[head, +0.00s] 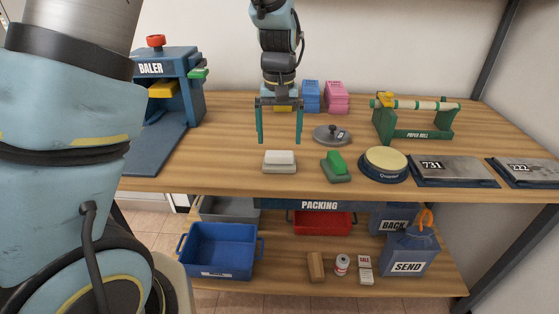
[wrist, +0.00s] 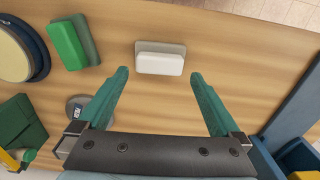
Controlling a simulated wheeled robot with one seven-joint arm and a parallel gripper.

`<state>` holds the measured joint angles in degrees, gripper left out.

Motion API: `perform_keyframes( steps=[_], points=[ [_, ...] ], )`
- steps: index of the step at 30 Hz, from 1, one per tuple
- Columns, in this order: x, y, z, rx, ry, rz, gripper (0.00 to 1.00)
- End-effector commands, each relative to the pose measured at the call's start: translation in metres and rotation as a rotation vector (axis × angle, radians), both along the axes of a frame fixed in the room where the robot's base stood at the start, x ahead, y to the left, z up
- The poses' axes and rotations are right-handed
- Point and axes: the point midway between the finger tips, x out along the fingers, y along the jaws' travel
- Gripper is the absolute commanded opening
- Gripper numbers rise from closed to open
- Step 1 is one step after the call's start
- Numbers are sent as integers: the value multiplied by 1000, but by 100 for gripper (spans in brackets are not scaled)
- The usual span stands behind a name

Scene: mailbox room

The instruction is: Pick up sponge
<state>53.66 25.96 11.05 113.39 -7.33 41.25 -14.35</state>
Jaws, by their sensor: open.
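A white block on a beige base (head: 279,157) lies on the table near its front edge. In the wrist view this white block (wrist: 159,65) lies just beyond the gap between my fingertips. A bright green block on a dark green base (head: 336,165) lies to its right; in the wrist view the green block (wrist: 67,45) is at the upper left. Both look like sponges or pads, and I cannot tell which the task calls the sponge. My gripper (head: 280,140) is open and empty, pointing down above and slightly behind the white block. Its two green fingers (wrist: 160,76) are spread wide.
A grey round weight (head: 331,134), a round scale (head: 384,164) and a green paper roll stand (head: 414,122) are to the right. The blue baler (head: 165,80) stands at the left. The lower shelf holds a blue bin (head: 217,252). Table around the white block is clear.

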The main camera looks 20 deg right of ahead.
Motion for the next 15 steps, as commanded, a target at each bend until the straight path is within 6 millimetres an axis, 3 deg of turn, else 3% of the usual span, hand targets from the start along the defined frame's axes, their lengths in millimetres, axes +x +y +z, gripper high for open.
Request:
perform_keyframes(
  steps=[10,15],
  points=[
    [3,-1,-43,4,2,0,100],
    [3,-1,-51,2,0,0,100]
  ],
)
